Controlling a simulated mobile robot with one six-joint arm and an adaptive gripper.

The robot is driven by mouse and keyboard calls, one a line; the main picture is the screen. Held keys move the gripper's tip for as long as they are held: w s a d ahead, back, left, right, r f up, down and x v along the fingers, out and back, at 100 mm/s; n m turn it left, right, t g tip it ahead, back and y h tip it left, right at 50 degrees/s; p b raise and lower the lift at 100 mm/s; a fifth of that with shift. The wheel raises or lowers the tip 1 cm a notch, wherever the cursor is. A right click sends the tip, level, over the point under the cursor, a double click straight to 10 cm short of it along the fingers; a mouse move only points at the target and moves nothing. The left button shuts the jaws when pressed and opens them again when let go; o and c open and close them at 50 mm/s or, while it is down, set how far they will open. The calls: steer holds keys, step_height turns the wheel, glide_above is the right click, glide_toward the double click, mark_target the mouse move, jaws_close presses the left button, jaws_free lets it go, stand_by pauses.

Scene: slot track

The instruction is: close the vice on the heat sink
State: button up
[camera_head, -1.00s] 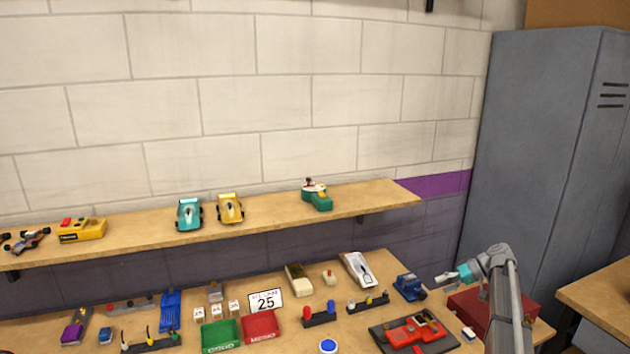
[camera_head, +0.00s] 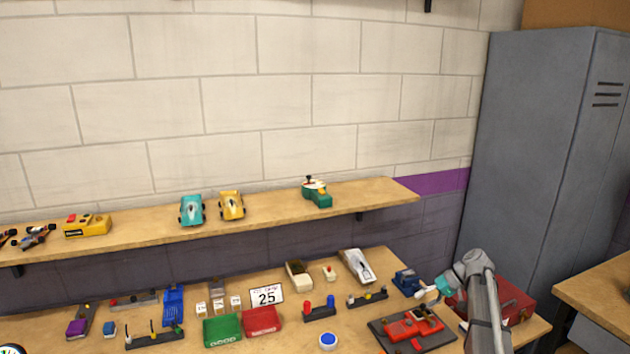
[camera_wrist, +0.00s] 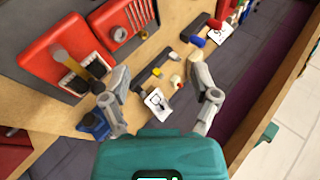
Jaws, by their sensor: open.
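The blue vice (camera_head: 407,281) stands near the right back of the bench in the head view. A blue body that looks like it also shows in the wrist view (camera_wrist: 93,125), beside the left finger. I cannot make out the heat sink or the gap between the vice jaws. My gripper (camera_head: 432,292) is just right of the vice in the head view. In the wrist view its two fingers (camera_wrist: 160,98) are spread wide with nothing held between them. I cannot tell whether a finger touches the vice.
A red box (camera_head: 510,300) stands to the right, partly behind my arm.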

steer(key=s+a+f+h, duration=0.3)
steer(key=s+a, duration=0.5)
steer(key=s, duration=0.3)
steer(key=s+a+f+m+h+b, duration=0.1)
steer(key=s+a+f+h, duration=0.2)
steer(key=s+a+h, duration=0.3)
steer(key=s+a, duration=0.2)
steer(key=s, duration=0.3)
steer(key=shift+s+f+g, duration=0.3)
steer(key=shift+f, duration=0.1)
